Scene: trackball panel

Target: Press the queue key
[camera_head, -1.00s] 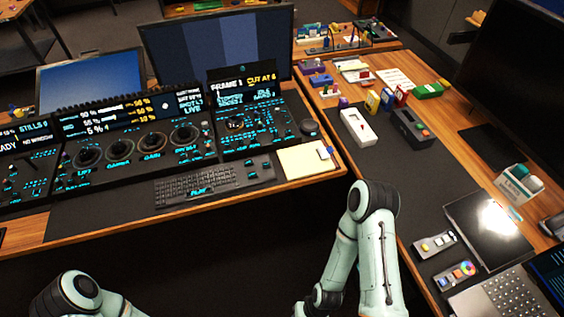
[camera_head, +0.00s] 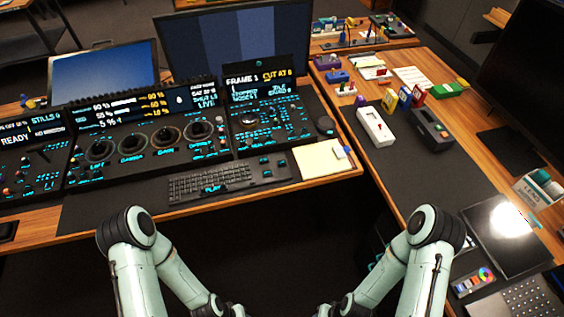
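The trackball panel (camera_head: 150,150) stands on the wooden desk, with four round trackball rings in a row. To its right is a second panel (camera_head: 262,140) with many small lit keys, a dial and a screen (camera_head: 258,82) reading "FRAME 1" and "CUT AT 6" or similar. The key labels are too small to read, so I cannot tell which one is the queue key. My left arm and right arm show at the bottom, in front of the desk. Both grippers are below the picture edge and out of view.
A black keyboard (camera_head: 225,180) and a cream pad (camera_head: 322,160) lie in front of the panels. A side desk on the right holds a white device (camera_head: 375,126), a dark box (camera_head: 431,130) and a tablet (camera_head: 503,235). The dark floor between the desks looks clear.

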